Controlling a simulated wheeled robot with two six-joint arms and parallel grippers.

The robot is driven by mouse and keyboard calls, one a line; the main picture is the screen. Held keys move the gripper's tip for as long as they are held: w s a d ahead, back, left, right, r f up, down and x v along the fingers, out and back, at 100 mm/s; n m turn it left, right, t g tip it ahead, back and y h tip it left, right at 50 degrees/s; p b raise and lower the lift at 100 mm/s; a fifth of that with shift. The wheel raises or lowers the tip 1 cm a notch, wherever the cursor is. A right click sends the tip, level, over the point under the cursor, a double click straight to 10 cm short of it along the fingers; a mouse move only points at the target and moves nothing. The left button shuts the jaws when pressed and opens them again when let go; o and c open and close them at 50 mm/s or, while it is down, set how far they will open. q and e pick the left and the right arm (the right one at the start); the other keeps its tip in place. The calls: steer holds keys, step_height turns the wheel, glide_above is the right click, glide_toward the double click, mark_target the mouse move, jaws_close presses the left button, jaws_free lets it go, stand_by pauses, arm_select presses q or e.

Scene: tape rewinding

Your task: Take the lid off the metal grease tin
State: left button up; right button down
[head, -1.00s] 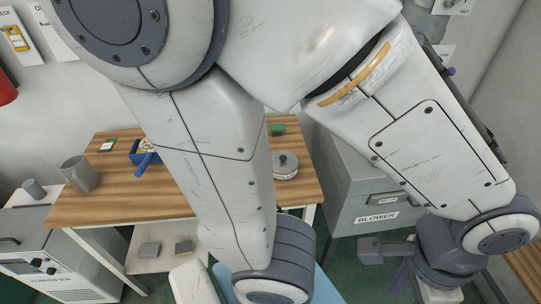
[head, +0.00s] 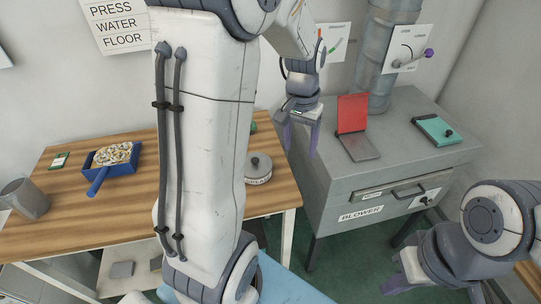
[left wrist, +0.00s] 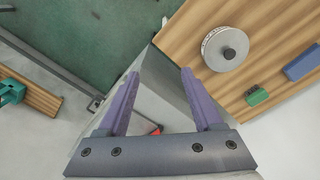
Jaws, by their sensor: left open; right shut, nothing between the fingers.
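The metal grease tin (head: 258,178) is a low round grey tin with lettering on its side, near the right edge of the wooden table. Its lid (head: 262,162), with a dark knob, is on it. In the left wrist view the tin (left wrist: 212,57) lies up and right of the fingers, apart from them. My left gripper (head: 301,146) is open and empty, right of the tin in the head view, pointing down in front of the grey blower cabinet. The left wrist view shows its two purple fingers (left wrist: 160,76) spread. My right gripper (head: 392,284) is shut and empty at the lower right.
The blower cabinet (head: 335,181) carries a red-lidded open box (head: 352,114) and a teal item (head: 438,130). My left arm covers the table's middle.

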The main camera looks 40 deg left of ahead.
arm_select(q)
steer(key=w+a+f+n+b, duration=0.1)
steer(key=a+f+n, duration=0.15)
steer(key=a, duration=0.55)
steer(key=a+f+n, duration=0.1)
steer(key=a+f, duration=0.2)
steer(key=a, duration=0.4)
glide_above(255, 160)
step_height(255, 160, down, 4)
steer(key=shift+s+d+r+n, duration=0.1)
steer(key=shift+s+d+n, duration=0.05)
steer(key=shift+n, duration=0.1)
step_height(255, 160, down, 5)
steer(key=shift+r+p, duration=0.1)
steer(key=shift+p, duration=0.9)
steer(key=shift+f, duration=0.65)
jaws_close()
